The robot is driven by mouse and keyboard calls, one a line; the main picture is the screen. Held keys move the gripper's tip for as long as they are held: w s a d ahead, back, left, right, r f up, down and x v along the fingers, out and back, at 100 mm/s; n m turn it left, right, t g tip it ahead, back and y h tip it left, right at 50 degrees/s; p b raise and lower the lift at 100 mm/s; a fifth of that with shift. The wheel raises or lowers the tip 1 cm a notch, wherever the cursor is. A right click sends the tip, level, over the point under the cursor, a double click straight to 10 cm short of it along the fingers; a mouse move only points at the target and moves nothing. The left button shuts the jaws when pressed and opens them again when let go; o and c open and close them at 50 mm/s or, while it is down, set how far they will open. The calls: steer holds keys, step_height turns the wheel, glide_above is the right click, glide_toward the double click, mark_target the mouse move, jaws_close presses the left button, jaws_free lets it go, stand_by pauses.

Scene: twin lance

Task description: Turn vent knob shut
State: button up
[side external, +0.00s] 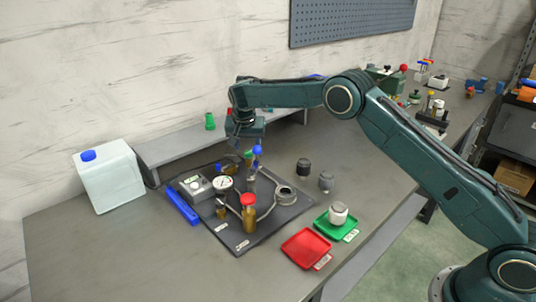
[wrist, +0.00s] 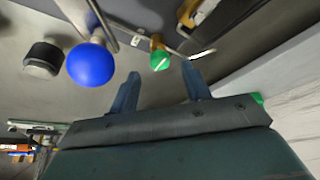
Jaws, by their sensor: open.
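The knob labels are too small to read, so I cannot tell which knob is the vent knob. A small green knob (wrist: 160,60) on a brass stem lies just beyond and between my fingertips in the wrist view. A larger round blue knob (wrist: 91,65) is to its left, outside the fingers; it also shows in the side external view (side external: 257,150). My gripper (wrist: 160,72) is open and empty, pointing down over the apparatus; it also shows in the side external view (side external: 242,147). Whether a finger touches the green knob cannot be told.
A dark mat (side external: 238,243) holds the apparatus, with a gauge (side external: 223,184) and a brown red-capped bottle (side external: 249,222). A grey shelf (side external: 175,147) runs behind. Dark jars (side external: 303,167), a green tray (side external: 322,225) and a red tray (side external: 306,249) stand to the right.

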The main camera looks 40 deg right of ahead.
mark_target(248, 152)
steer(key=shift+x, duration=1.5)
steer(key=shift+c, duration=0.2)
steer(key=c, duration=0.9)
